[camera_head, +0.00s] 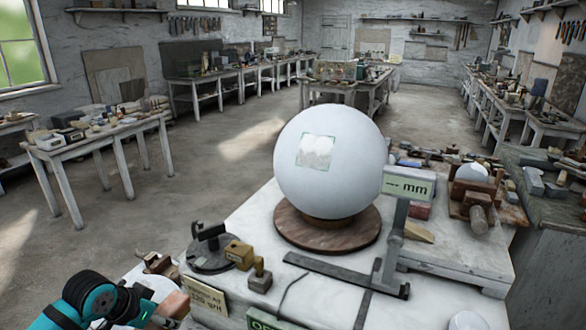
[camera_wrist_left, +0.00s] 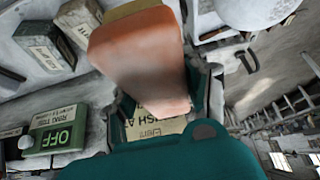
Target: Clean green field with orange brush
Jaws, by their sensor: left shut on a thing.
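A large white plaster sphere (camera_head: 330,175) stands on a round brown wooden base on the worktop. On its front, facing me, is a pale square field (camera_head: 316,152) with a thin green outline and whitish, mottled patches inside. My left gripper (camera_head: 152,308) is low at the left, at the near edge of the worktop, well apart from the sphere. It is shut on the orange brush (camera_wrist_left: 138,58), a rounded orange block that fills the middle of the left wrist view. The brush shows partly in the head view (camera_head: 177,303). My right gripper is not in view.
A gauge stand with an "mm" display (camera_head: 408,186) stands right of the sphere. A dark round stand (camera_head: 210,248) and small brass blocks (camera_head: 240,254) lie between my left gripper and the sphere. A label plate (camera_head: 206,297) stands at the near edge. Wooden clamp (camera_head: 474,197) at right.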

